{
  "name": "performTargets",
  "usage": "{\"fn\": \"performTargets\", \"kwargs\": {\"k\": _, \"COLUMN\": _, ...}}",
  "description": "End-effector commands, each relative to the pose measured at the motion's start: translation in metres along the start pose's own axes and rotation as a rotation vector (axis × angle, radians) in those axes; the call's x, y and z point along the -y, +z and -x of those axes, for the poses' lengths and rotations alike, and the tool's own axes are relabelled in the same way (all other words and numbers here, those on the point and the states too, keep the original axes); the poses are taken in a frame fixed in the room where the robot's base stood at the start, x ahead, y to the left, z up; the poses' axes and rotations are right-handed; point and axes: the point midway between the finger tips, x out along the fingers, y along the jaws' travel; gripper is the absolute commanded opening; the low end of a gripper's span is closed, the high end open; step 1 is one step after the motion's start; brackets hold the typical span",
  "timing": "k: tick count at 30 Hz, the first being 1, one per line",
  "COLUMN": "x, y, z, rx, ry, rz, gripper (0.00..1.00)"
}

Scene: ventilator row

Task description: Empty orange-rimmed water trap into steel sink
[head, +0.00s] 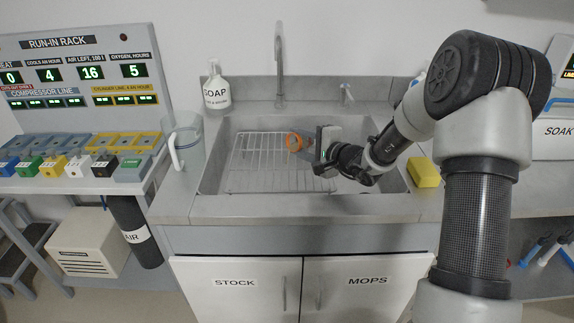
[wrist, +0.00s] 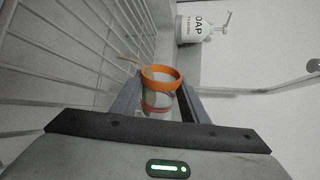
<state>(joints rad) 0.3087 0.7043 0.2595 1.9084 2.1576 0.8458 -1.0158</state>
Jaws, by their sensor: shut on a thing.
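The orange-rimmed water trap (head: 296,143) is a small clear cup with an orange ring, held over the steel sink (head: 215,178). My gripper (head: 316,150) is shut on its clear body. In the head view the trap lies tilted on its side, rim to the left, above the wire rack. In the wrist view the orange rim (wrist: 162,76) shows beyond the fingers, with the clear cup between them. A thin yellowish streak shows at the rim's left edge in the wrist view; I cannot tell whether it is water. The inside of the trap is mostly hidden.
A wire rack (head: 262,160) covers the left of the sink. The tap (head: 279,65) stands behind, a soap bottle (head: 216,88) at back left. A clear jug (head: 186,145) stands left of the sink, a yellow sponge (head: 425,172) right of it.

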Motion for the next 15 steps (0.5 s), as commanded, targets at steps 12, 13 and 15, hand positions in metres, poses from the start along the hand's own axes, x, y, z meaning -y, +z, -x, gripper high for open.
{"fn": "performTargets", "kwargs": {"k": 12, "x": 0.0015, "y": 0.0045, "z": 0.0004, "rx": -0.01, "ry": 0.029, "rz": 0.043, "gripper": 0.05}}
{"fn": "performTargets", "kwargs": {"k": 13, "x": 0.0003, "y": 0.0046, "z": 0.0004, "rx": -0.01, "ry": 0.026, "rz": 0.042, "gripper": 0.05}}
{"fn": "performTargets", "kwargs": {"k": 15, "x": 0.0, "y": 0.0053, "z": 0.0004, "rx": -0.012, "ry": 0.047, "rz": 0.052, "gripper": 0.05}}
